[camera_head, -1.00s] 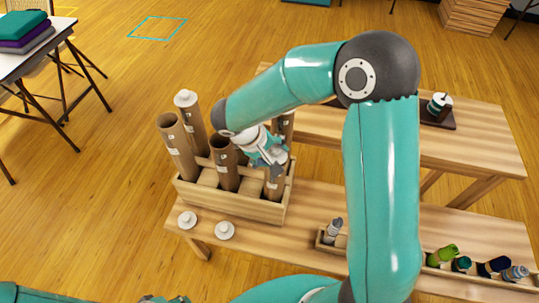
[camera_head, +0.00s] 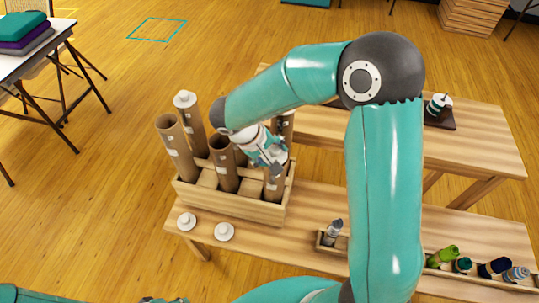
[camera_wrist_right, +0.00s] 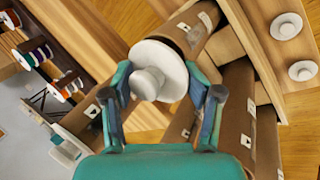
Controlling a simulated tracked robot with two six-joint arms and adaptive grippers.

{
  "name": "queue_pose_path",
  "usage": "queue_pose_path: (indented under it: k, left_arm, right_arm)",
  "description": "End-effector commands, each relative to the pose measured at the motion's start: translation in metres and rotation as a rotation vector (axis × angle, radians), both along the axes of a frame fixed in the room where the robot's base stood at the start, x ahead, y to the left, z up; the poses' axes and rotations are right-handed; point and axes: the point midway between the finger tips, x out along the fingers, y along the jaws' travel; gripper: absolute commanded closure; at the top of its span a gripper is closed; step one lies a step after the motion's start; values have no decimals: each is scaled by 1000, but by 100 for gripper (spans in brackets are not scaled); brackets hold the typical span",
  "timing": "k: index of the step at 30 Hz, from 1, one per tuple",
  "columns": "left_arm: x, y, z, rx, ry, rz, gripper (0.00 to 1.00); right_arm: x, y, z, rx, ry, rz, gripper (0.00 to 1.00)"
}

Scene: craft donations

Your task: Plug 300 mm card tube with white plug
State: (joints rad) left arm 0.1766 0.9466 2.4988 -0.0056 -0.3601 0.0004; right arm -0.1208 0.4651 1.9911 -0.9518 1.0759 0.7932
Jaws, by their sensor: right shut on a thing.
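My right gripper (camera_head: 272,163) is over the right end of the tube rack. In the right wrist view its fingers (camera_wrist_right: 162,105) are shut on a round white plug (camera_wrist_right: 150,82) with a knob. The plug is at the mouth of a brown card tube (camera_wrist_right: 205,27). Part of the dark opening shows beside the disc, so the plug looks tilted or offset; I cannot tell whether it touches. In the head view this tube (camera_head: 272,190) stands front right in the rack, its top hidden by the gripper. Only a sliver of my left gripper (camera_head: 163,299) shows at the bottom edge.
The wooden rack (camera_head: 230,208) holds several tubes; one back-left tube (camera_head: 192,120) has a white cap, a front-left tube (camera_head: 175,145) is open. Two loose white plugs (camera_head: 187,220) (camera_head: 224,232) lie on the bench in front. A bottle tray (camera_head: 330,247) stands to the right.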

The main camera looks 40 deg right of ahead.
Motion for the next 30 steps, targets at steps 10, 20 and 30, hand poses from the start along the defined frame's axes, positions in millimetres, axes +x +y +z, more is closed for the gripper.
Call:
queue_pose_path:
  k: [10,20,30]
  left_arm:
    - [0,0,4,0,0,0,60]
    - [0,0,4,0,0,0,60]
    - [0,0,3,0,0,0,60]
  right_arm:
    - [-1,0,8,1,5,1,77]
    - [0,0,9,1,2,1,77]
    - [0,1,9,1,1,2,77]
